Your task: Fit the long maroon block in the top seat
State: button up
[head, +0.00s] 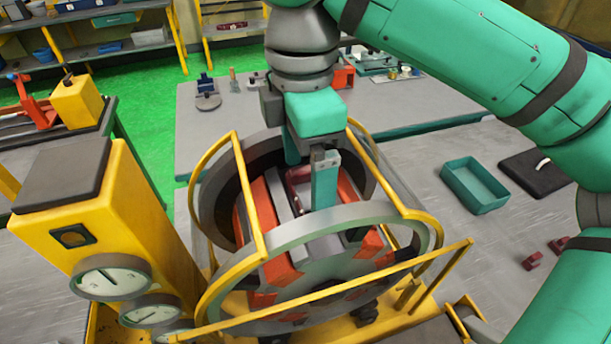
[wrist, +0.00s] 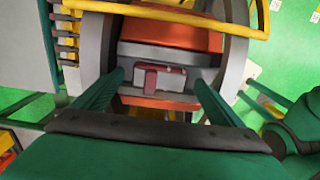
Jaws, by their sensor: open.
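The stator (head: 310,232) is a large grey ring with orange blocks inside and a yellow frame around it. The maroon block (head: 296,177) lies low inside the ring, partly hidden by my finger. In the wrist view the maroon block (wrist: 172,79) sits in a grey seat (wrist: 130,92) between orange blocks (wrist: 172,32). I cannot tell if it is fully down. My gripper (head: 308,176) reaches down into the ring. In the wrist view my gripper (wrist: 159,81) is open, one finger on each side of the block, with gaps visible.
Yellow bars (head: 330,292) cross in front of the ring and beside my wrist. A yellow post with gauges (head: 112,278) stands at left. On the right table are a teal tray (head: 474,186), a black mat (head: 525,172) and small maroon pieces (head: 532,262).

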aim_at(303, 187)
notch_tip(303, 187, up, 10)
dwell(0.5)
jog(key=shift+a, duration=0.15)
